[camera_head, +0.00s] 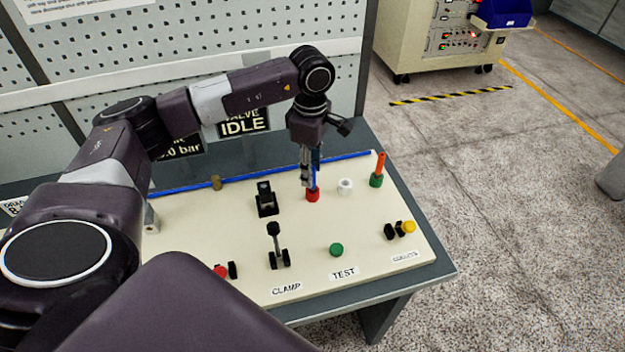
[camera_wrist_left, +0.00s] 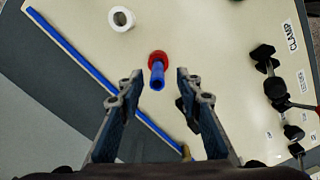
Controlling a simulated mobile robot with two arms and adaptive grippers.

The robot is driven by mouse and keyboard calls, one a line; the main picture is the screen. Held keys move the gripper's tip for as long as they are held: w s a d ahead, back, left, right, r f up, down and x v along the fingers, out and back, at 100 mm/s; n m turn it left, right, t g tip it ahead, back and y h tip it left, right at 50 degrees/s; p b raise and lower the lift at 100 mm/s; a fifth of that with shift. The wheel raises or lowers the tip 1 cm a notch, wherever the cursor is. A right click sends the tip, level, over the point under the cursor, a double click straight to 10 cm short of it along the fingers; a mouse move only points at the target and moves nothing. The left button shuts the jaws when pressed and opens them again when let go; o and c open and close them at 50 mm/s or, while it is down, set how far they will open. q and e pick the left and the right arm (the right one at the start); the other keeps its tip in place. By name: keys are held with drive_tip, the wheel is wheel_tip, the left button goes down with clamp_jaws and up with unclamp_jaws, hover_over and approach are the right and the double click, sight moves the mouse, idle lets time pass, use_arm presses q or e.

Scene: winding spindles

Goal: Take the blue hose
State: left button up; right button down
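The blue hose (camera_wrist_left: 157,76) is a short tube standing upright in a red holder (camera_wrist_left: 158,58) on the cream panel. In the head view the red holder (camera_head: 312,196) is at the back middle of the panel, and the hose is mostly hidden by the fingers. My left gripper (camera_head: 309,176) points down over it. In the left wrist view my left gripper (camera_wrist_left: 154,84) is open, with one finger on each side of the hose's line and visible gaps on both sides. My right gripper is not in view.
A white holder (camera_head: 345,186) and an orange hose (camera_head: 380,163) in a green holder stand to the right. A black clamp block (camera_head: 266,198) stands to the left, with a lever (camera_head: 277,245) in front. A blue strip (camera_head: 193,187) runs along the panel's back edge.

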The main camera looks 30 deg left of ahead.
use_arm(q)
drive_tip(key=f, duration=0.2)
drive_tip(key=f+p, duration=0.1)
drive_tip(key=shift+w+f, duration=0.2)
drive_tip(key=shift+f, duration=0.15)
drive_tip(key=shift+d, duration=0.1)
drive_tip(key=c, duration=0.8)
clamp_jaws()
drive_tip(key=shift+r, duration=0.15)
